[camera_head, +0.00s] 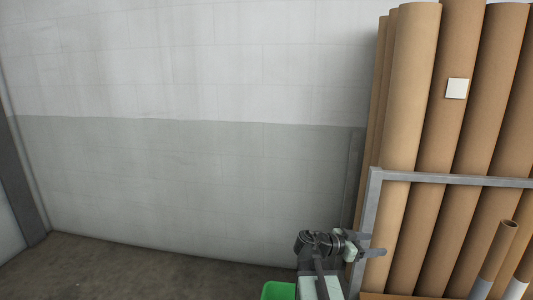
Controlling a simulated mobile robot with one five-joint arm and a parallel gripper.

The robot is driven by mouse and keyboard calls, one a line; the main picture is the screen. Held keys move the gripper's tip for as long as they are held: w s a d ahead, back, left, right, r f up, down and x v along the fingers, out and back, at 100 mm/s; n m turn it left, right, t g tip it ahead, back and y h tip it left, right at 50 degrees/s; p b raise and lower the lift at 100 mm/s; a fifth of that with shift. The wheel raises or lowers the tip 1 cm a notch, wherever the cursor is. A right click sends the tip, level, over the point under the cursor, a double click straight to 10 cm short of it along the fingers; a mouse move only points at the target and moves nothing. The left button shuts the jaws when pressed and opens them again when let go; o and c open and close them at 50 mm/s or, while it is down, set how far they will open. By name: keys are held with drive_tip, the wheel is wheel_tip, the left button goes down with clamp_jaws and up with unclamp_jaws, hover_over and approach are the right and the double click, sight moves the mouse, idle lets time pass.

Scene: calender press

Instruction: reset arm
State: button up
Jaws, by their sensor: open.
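My gripper (371,247) is at the lower right, at the end of my folded arm. It points to the right and its jaws are open. Nothing shows between the fingers. In the picture it overlaps the grey metal frame of the rack (372,205) and the lower part of the brown tubes. I cannot tell how far it is from them.
Tall brown cardboard tubes (412,95) stand in the rack at the right; one bears a white square label (457,88). Shorter tubes (497,255) stand in front. A green container (278,291) is cut off below. Bare floor (130,272) and a two-tone wall (190,170) lie left.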

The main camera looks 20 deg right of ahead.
drive_tip(key=w+a+f+n+t+y, duration=0.1)
drive_tip(key=w+a+f+n+y, duration=0.2)
drive_tip(key=a, duration=0.6)
drive_tip(key=w+a+f+n+t+y, duration=0.1)
drive_tip(key=w+a+f+n+y, duration=0.15)
drive_tip(key=a+f, duration=0.45)
drive_tip(key=w+a+f+n+t+y, duration=0.1)
drive_tip(key=w+a+f+n+y, duration=0.15)
drive_tip(key=a, duration=0.75)
drive_tip(key=s+a+f+n+y, duration=0.1)
drive_tip(key=a+f+n+y, duration=0.3)
drive_tip(key=a, duration=0.5)
drive_tip(key=s+a+f+n+y, duration=0.25)
drive_tip(key=a+n, duration=0.35)
drive_tip(key=a, duration=0.3)
wheel_tip(320, 180, up, 27)
drive_tip(key=n+p, duration=0.1)
drive_tip(key=p, duration=2.5)
drive_tip(key=shift+w+n+g, duration=0.3)
drive_tip(key=shift+w+g, duration=0.05)
drive_tip(key=shift+g, duration=0.05)
drive_tip(key=shift+y, duration=0.25)
drive_tip(key=c, duration=0.5)
drive_tip(key=shift+c, duration=0.4)
